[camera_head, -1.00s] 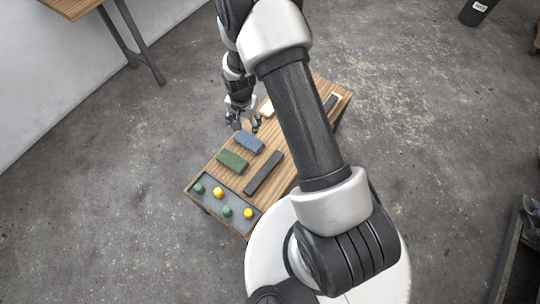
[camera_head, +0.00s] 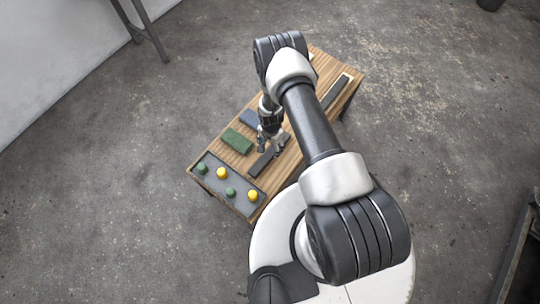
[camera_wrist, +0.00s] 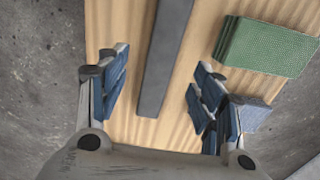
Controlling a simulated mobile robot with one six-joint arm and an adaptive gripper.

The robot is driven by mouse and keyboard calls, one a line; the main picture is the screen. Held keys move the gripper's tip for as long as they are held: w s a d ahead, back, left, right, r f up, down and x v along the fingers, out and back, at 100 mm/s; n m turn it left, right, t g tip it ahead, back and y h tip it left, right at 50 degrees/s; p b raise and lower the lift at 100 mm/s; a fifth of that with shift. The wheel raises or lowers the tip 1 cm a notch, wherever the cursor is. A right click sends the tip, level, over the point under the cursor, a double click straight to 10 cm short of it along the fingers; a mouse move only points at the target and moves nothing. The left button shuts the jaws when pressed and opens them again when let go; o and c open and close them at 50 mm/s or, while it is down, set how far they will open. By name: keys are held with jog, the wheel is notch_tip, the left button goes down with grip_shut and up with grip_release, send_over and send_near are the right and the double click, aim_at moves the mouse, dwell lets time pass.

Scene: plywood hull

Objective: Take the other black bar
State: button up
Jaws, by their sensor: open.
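One black bar (camera_head: 262,162) lies on the wooden table near the grey tray; it also shows in the wrist view (camera_wrist: 165,55). My gripper (camera_head: 271,147) is above this bar. In the wrist view my gripper (camera_wrist: 160,100) is open, with a finger on each side of the bar and nothing held. In the head view the gripper hides the bar's far end. Another black bar (camera_head: 333,93) lies at the table's far right end, by a pale-edged piece.
A green block (camera_head: 237,141) and a blue block (camera_head: 249,118) lie left of the near bar. The grey tray (camera_head: 232,187) holds green and yellow balls. The wooden table (camera_head: 303,72) has bare wood beyond my gripper.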

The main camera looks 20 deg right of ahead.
aim_at(270, 152)
notch_tip(270, 152, down, 7)
jog(key=b, duration=0.3)
jog(key=shift+w+a, duration=0.1)
jog(key=shift+w, duration=0.05)
jog(key=shift+c, duration=0.2)
grip_shut()
dwell(0.5)
jog(key=shift+r, duration=0.1)
